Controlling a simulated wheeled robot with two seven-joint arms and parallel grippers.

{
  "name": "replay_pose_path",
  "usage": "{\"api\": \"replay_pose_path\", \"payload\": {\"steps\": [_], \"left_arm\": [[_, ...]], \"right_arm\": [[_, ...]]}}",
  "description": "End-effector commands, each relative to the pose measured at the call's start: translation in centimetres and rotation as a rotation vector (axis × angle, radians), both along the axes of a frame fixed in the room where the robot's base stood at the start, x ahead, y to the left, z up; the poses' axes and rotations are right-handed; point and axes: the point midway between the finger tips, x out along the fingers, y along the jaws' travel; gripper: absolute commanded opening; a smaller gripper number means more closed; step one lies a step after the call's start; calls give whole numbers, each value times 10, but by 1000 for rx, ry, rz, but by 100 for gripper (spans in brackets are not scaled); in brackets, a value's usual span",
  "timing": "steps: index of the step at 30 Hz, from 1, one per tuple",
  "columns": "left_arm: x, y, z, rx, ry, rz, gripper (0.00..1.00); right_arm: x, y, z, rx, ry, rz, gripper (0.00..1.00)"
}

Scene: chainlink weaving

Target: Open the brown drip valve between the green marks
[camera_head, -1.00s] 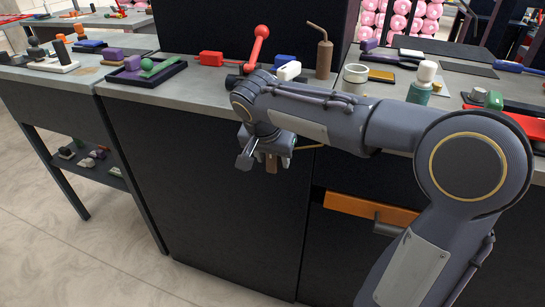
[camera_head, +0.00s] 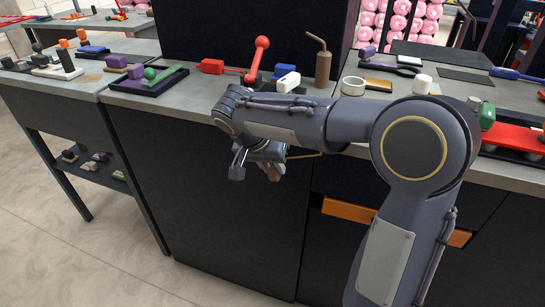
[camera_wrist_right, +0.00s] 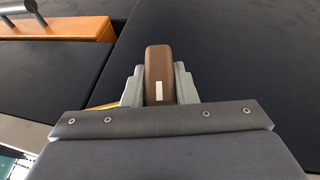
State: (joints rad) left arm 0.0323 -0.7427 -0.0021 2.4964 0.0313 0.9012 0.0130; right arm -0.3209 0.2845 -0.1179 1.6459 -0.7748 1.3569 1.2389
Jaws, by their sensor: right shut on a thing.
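The brown drip valve handle (camera_wrist_right: 159,72), with a small pale mark on it, stands between the fingers of my right gripper (camera_wrist_right: 159,88) in the right wrist view. The fingers touch it on both sides, so the gripper is shut on it. In the head view my right gripper (camera_head: 256,170) is in front of the dark cabinet, below the worktop edge. It hides most of the valve there. My left gripper is not in view.
A thin yellow rod (camera_head: 305,156) runs beside the gripper. The worktop above holds a red lever (camera_head: 257,58), a brown bottle (camera_head: 323,66) and other items. The floor at left is clear.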

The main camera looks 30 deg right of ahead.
Motion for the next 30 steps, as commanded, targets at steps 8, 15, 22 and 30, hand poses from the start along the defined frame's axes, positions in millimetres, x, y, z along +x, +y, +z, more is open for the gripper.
{"api": "replay_pose_path", "payload": {"steps": [8,15,22,30], "left_arm": [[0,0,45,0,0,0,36],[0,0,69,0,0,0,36],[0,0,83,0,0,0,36],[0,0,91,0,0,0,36]], "right_arm": [[2,2,6,-173,201,3,3],[3,3,3,-318,370,2,3],[4,4,1,-430,500,1,3],[4,3,-2,-512,597,0,3]]}}
